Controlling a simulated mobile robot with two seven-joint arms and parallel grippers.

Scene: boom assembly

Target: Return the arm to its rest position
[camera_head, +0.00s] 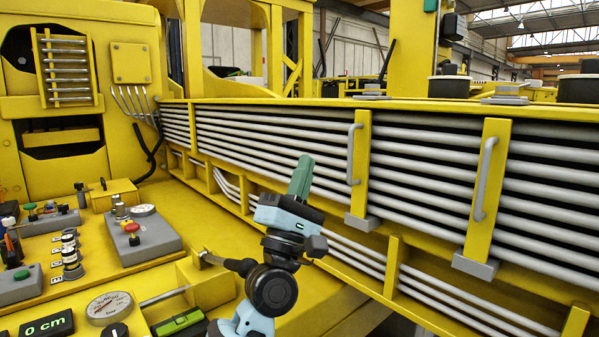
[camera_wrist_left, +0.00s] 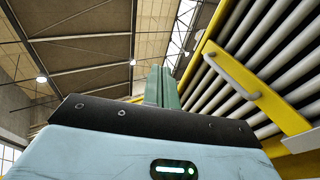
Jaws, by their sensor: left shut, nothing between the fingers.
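My left gripper (camera_head: 303,172) stands upright in the middle of the head view, its green fingers together and pointing up. Nothing shows between the fingers. It is in front of the yellow boom (camera_head: 450,112) with its long grey pipes, and I cannot tell the exact gap. In the left wrist view the closed fingers (camera_wrist_left: 161,88) point up toward the roof, with the pipes to their right. My left arm comes up from the bottom of the head view. My right gripper is not in view.
Grey handles (camera_head: 353,154) (camera_head: 485,178) on yellow plates stick out from the boom. At left are a control box (camera_head: 135,236) with a red button, a round gauge (camera_head: 109,307) and a "0 cm" display (camera_head: 47,326). A yellow deck (camera_head: 215,238) lies between them and the boom.

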